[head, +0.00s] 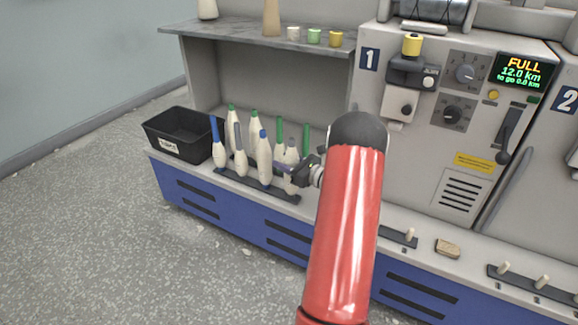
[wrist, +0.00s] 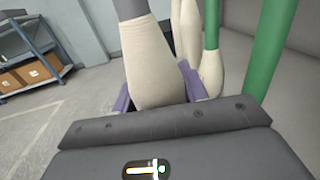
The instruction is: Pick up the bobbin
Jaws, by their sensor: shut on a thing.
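A cream bobbin with a grey top (head: 291,155) stands upright at the right end of a dark bobbin tray (head: 228,176) on the machine's ledge. My gripper (head: 288,169) reaches it from the right, with its purple fingers around the bobbin's body. In the wrist view the cream bobbin (wrist: 157,70) sits between the purple fingertips of my gripper (wrist: 157,92), which is shut on it. I cannot tell whether its foot is clear of the tray. Other cream bobbins with blue, green and grey tops stand close by.
A black bin (head: 178,146) stands left of the tray. The control panel (head: 455,110) is to the right.

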